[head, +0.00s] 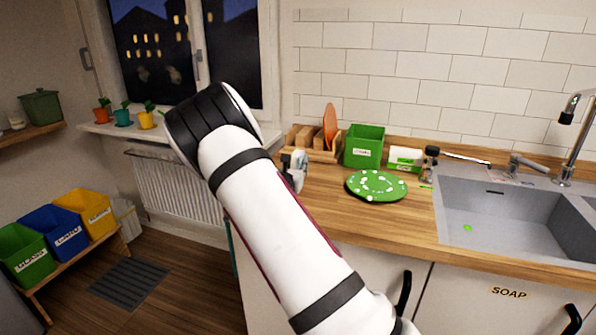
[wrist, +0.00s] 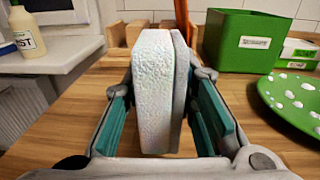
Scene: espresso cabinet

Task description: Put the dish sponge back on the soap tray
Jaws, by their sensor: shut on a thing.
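A pale, rough-faced block with a smoother grey layer, which looks like the dish sponge (wrist: 153,92), stands on edge between the fingers of my gripper (wrist: 162,85) in the wrist view. The teal finger pads are on either side of it, and my gripper is shut on it. In the head view my gripper (head: 294,170) shows small beside my arm, over the left end of the wooden counter, and is partly hidden. I cannot make out the soap tray for certain. The word SOAP (head: 509,293) is on the cabinet front below the sink.
A green plate with white spots (head: 376,186) lies on the counter (head: 335,215). Behind it are a wooden rack (head: 315,150) with an orange plate, a green box (head: 364,146) and a green-white pack (head: 405,158). The sink (head: 500,222) and tap (head: 575,130) are at right.

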